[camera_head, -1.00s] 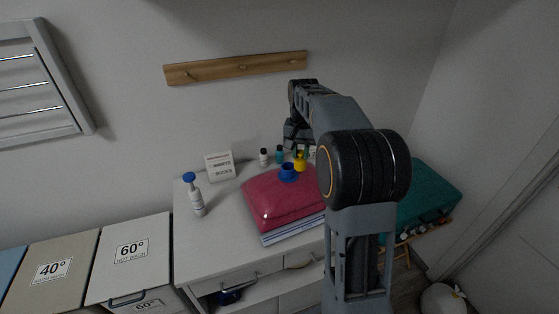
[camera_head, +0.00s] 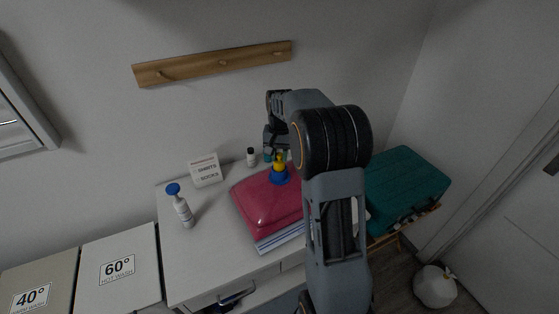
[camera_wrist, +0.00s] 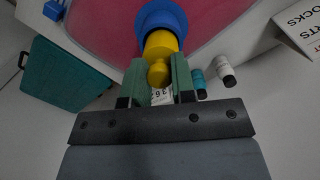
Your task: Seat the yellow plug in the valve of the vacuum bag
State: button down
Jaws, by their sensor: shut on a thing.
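The magenta vacuum bag (camera_head: 262,202) lies on the white counter, with its blue valve (camera_head: 279,178) on top. The yellow plug (camera_head: 280,161) is directly above the valve in the head view. In the wrist view, the plug's wide body (camera_wrist: 163,44) meets the edge of the blue valve (camera_wrist: 160,14); I cannot tell how far in it sits. My gripper (camera_wrist: 160,70) has its green fingers on either side of the plug's round knob and is shut on it. In the head view my arm hides much of the gripper and the bag's right side.
A sign block (camera_head: 205,170) and small bottles (camera_head: 251,158) stand behind. A teal case (camera_head: 405,185) is to the right. The counter's left part is mostly clear.

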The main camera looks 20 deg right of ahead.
aim_at(279, 163)
notch_tip(279, 163, down, 4)
jog(key=shift+w+r, duration=0.15)
jog(key=shift+r, duration=0.2)
jog(key=shift+f, duration=0.25)
